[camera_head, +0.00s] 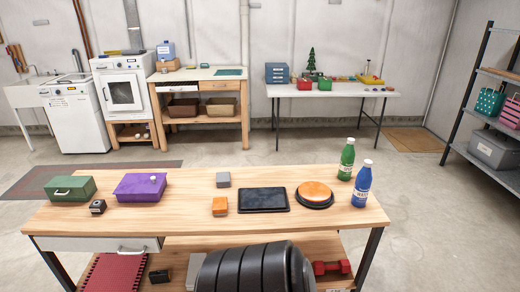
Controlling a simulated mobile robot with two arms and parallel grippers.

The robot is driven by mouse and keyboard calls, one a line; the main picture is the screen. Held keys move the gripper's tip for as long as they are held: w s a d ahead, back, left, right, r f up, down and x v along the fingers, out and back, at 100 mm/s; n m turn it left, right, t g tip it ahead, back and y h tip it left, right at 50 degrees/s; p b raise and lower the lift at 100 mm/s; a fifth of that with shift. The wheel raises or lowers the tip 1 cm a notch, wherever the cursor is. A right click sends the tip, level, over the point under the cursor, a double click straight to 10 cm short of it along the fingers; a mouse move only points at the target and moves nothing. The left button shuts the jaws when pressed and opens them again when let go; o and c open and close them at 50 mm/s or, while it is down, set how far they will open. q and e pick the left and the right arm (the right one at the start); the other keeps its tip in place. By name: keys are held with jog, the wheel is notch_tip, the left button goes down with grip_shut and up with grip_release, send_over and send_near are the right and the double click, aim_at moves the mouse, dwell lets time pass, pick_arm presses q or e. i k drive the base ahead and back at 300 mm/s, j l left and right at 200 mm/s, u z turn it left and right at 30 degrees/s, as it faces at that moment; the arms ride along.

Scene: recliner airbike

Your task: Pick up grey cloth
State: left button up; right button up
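A small grey block-shaped item (223,179), which may be the folded grey cloth, lies near the back middle of the wooden workbench (300,232). At this size I cannot make out its fabric. It stands apart from the purple box (140,187) on its left and from a similar orange item (219,205) in front of it. Nothing covers it. Neither of my grippers is in view.
A black tray (263,199), an orange-topped round object (314,194), a green bottle (347,160) and a blue bottle (362,184) stand to the right. A green box (70,188) and a small black item (97,207) are left. The front middle is clear.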

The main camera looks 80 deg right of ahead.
aim_at(223, 179)
jog(key=z, duration=2.45)
jog(key=u, duration=3.7)
jog(key=z, duration=3.7)
jog(key=i+l+z, duration=0.1)
jog(key=i, duration=0.25)
